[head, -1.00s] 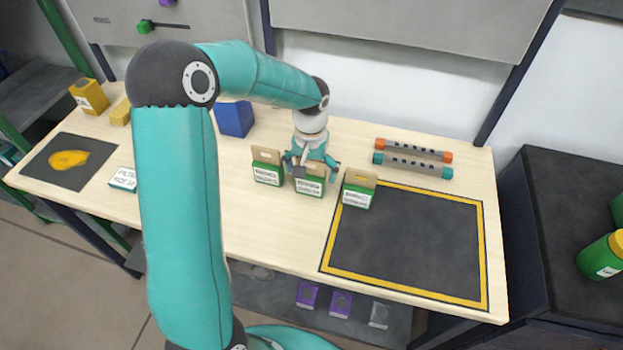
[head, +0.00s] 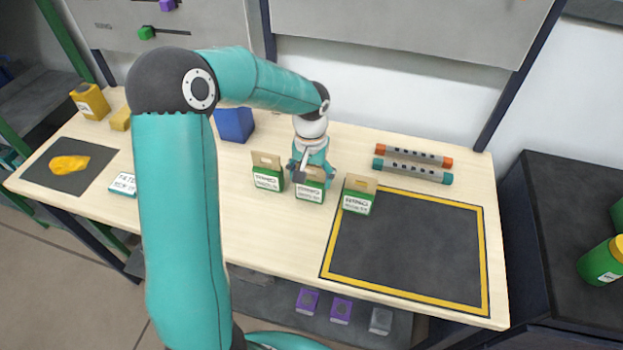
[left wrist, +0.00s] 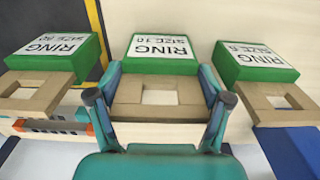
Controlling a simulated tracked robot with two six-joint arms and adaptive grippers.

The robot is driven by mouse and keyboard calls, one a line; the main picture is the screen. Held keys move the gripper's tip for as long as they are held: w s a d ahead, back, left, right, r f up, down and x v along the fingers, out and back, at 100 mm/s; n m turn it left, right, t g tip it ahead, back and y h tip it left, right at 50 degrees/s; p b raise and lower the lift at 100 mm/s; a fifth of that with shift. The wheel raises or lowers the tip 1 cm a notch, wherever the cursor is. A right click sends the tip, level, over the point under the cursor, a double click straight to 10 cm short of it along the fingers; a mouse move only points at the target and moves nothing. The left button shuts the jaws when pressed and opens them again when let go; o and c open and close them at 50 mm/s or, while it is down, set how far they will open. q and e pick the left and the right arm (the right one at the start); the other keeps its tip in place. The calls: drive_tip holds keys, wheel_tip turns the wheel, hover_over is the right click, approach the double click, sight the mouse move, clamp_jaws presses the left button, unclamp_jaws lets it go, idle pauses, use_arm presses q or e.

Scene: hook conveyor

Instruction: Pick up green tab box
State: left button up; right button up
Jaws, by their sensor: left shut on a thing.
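Three green boxes with tan cardboard hang tabs stand on the wooden table. They are the left box (head: 268,180), the middle box (head: 310,193) and the right box (head: 358,203). My left gripper (head: 312,176) is shut on the middle box's tab from behind. In the left wrist view, its fingers (left wrist: 160,98) press on both sides of the tan tab, and the middle box (left wrist: 161,47) reads "RING SIZE 10". The neighbouring boxes (left wrist: 55,53) (left wrist: 254,60) are also labelled "RING". The middle box appears to rest on the table. My right gripper is not in view.
A dark mat with a yellow lump (head: 69,165) is at the far left.

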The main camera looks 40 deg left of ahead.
use_arm(q)
drive_tip(key=shift+r, duration=0.55)
drive_tip(key=c, duration=0.4)
wheel_tip(320, 180, up, 19)
drive_tip(key=shift+f+b, duration=0.1)
drive_tip(key=shift+b, duration=0.2)
